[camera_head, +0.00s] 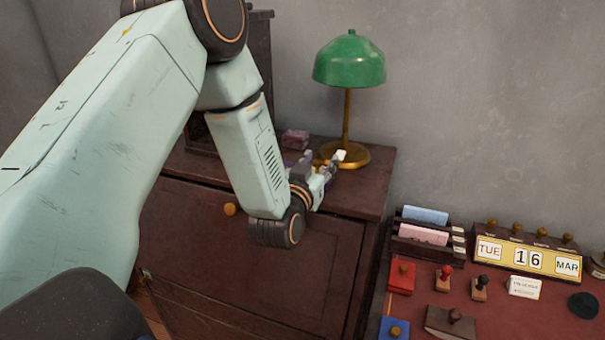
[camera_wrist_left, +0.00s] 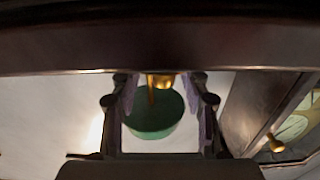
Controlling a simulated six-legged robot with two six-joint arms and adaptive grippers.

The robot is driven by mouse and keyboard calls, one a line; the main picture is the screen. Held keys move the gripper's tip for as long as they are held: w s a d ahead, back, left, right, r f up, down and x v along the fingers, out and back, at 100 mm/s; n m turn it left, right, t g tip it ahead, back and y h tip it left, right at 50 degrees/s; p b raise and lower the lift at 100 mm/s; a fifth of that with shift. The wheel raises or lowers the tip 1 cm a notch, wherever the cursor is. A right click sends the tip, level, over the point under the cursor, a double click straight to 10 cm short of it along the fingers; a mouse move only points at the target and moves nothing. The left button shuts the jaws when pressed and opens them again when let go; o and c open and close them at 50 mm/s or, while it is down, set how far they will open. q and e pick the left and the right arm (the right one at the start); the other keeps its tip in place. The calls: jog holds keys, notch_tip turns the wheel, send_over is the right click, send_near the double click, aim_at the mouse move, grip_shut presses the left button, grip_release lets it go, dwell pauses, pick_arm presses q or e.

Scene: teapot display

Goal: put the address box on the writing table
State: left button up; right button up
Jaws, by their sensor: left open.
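A small maroon box (camera_head: 295,138) sits on the cabinet top (camera_head: 368,186), left of the lamp; I cannot tell for sure that it is the address box. My left gripper (camera_head: 326,166) is over the cabinet top near its front edge, in front of the box and lamp base. It is open, with no thing clearly held between its fingers (camera_wrist_left: 160,105) in the left wrist view. The writing table (camera_head: 425,297) is at the lower right, with its red top partly covered. My right gripper is not in view.
A green lamp (camera_head: 350,62) stands close behind my gripper. A letter rack (camera_head: 427,232), date calendar (camera_head: 527,255), red box (camera_head: 401,278), blue box (camera_head: 394,329) and several stamps crowd the writing table. Small bare patches show between them. The dark cabinet (camera_head: 285,262) has a brass knob.

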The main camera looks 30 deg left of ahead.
pick_arm(q)
jog(key=shift+s+a+r, duration=0.1)
jog(key=shift+a, duration=0.2)
jog(key=shift+w+d, duration=0.2)
jog(key=shift+w, duration=0.05)
jog(key=c, duration=0.5)
jog(key=shift+s+a, duration=0.2)
grip_shut()
jog(key=shift+w+d, duration=0.1)
jog(key=shift+w, duration=0.05)
